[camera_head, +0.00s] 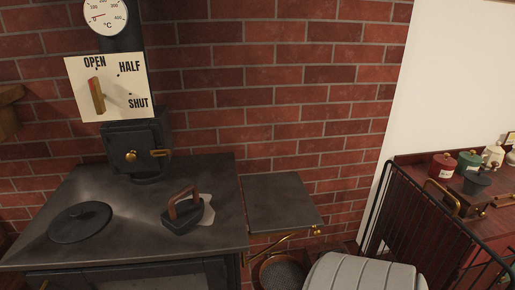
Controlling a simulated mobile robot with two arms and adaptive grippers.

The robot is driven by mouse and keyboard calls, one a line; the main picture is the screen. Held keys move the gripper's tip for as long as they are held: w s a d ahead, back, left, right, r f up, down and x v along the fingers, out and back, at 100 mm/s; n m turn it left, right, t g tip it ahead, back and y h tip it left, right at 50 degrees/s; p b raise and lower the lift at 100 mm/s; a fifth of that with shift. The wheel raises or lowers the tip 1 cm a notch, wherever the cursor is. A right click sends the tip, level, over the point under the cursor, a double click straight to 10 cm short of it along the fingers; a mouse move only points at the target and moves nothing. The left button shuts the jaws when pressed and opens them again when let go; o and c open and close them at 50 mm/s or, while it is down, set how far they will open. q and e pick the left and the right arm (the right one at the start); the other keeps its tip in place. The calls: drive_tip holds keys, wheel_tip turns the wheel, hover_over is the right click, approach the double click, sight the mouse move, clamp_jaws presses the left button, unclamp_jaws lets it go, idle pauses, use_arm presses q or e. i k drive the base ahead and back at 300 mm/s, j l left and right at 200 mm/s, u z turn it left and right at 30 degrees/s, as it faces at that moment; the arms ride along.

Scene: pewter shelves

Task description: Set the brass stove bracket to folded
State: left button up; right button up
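The brass stove bracket (282,240) shows under the front edge of a dark side shelf (280,203) at the right end of the black stove (130,238). It slants from the stove's side out toward the shelf's outer corner. The shelf stands out about level with the stove top. Most of the bracket is hidden beneath the shelf. Neither of my grippers is in view.
A flat iron (183,214) and a round lid (80,222) are on the stove top. A round dark basket-like thing (281,273) and a grey ridged object (365,273) are below the shelf. A black railing (420,215) stands at the right.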

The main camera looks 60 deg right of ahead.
sight(244, 262)
drive_tip(key=z, duration=1.95)
